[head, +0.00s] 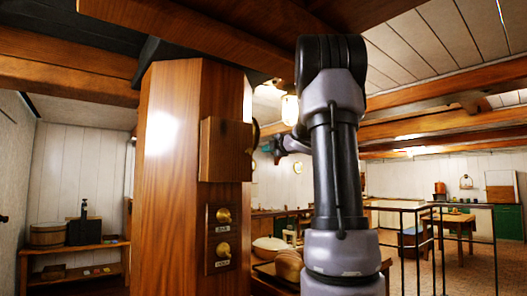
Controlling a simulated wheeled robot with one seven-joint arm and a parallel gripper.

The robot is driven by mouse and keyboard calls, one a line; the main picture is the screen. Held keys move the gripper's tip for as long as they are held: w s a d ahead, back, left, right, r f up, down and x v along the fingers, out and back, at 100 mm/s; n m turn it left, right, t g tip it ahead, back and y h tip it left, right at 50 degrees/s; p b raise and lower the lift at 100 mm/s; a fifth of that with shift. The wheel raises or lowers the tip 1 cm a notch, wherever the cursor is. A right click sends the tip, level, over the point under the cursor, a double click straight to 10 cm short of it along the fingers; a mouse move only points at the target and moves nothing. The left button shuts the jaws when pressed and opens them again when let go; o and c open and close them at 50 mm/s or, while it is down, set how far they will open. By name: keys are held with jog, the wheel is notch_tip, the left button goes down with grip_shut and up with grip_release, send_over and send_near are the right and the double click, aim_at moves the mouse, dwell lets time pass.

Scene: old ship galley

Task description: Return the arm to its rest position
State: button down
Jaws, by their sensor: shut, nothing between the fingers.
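My arm (337,170) rises through the middle of the view, grey and black, with its bent elbow near the ceiling beams. Its far end shows small behind the upright link, to the left of it. My gripper (269,149) is there, small and dark, shut and empty, beside the wooden post. The fingers are hard to make out at this size, and part of the forearm is hidden behind the upright link.
A thick wooden post (172,180) with a box and brass switches (223,215) stands close at left. Low ceiling beams (450,127) run overhead. Bread (288,265) lies low beside my arm. Metal railings (440,240) and a table (455,219) stand at right.

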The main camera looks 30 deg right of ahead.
jog(key=s+a+m+h, duration=0.2)
jog(key=s+m+h, duration=0.3)
jog(key=s+m, duration=0.6)
jog(key=s+a+f+m+g+y, duration=0.6)
jog(key=s+a+f+m+g, duration=0.4)
jog(key=s+a+f, duration=1.2)
notch_tip(320, 180, down, 2)
jog(key=shift+s+f+m+g, duration=0.1)
jog(key=shift+s+m+g, duration=0.4)
jog(key=shift+m, duration=0.4)
jog(key=shift+a, duration=0.1)
